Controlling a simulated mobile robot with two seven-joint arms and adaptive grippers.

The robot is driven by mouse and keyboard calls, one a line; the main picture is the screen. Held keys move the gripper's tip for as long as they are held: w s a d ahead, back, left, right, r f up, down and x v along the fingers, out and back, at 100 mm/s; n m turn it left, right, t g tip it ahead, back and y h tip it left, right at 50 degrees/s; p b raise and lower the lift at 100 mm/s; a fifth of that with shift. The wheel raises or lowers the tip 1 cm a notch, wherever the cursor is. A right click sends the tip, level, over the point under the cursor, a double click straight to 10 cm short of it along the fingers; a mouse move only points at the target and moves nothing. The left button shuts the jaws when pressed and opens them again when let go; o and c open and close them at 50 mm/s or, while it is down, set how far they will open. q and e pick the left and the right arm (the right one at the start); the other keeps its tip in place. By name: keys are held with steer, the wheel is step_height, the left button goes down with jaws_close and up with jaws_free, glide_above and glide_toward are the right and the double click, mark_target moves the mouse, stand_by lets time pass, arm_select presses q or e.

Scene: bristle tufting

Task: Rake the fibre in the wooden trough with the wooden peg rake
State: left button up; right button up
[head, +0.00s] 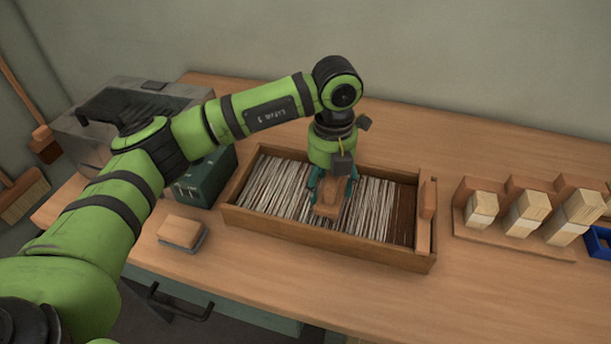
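The wooden trough (323,231) stands on the bench in the middle of the head view. Pale and dark fibre (270,188) lies in it in strands across its width, with a bare brown strip at the right end. My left gripper (332,190) points down over the middle of the trough, its teal fingers on either side of a wooden piece that looks like the peg rake (328,207). The rake is low at the fibre; its pegs are hidden, and I cannot tell whether they touch. My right gripper is not in view.
A wooden upright (428,200) stands at the trough's right end. Farther right is a rack (510,242) of pale tufted blocks and a blue tray (600,242). A dark green box (205,178), a grey machine (90,120) and a wood-topped block (181,232) are left.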

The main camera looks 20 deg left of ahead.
arm_select(q)
steer(key=d, duration=1.2)
steer(key=shift+w+d+b, duration=0.15)
steer(key=shift+w+b, duration=0.2)
steer(key=shift+b, duration=0.05)
steer(key=shift+d, duration=0.3)
steer(key=shift+s+r, duration=0.1)
steer(key=shift+d, duration=0.25)
steer(key=shift+s+d+r, duration=0.1)
steer(key=shift+d, duration=0.1)
steer(key=shift+a, duration=0.65)
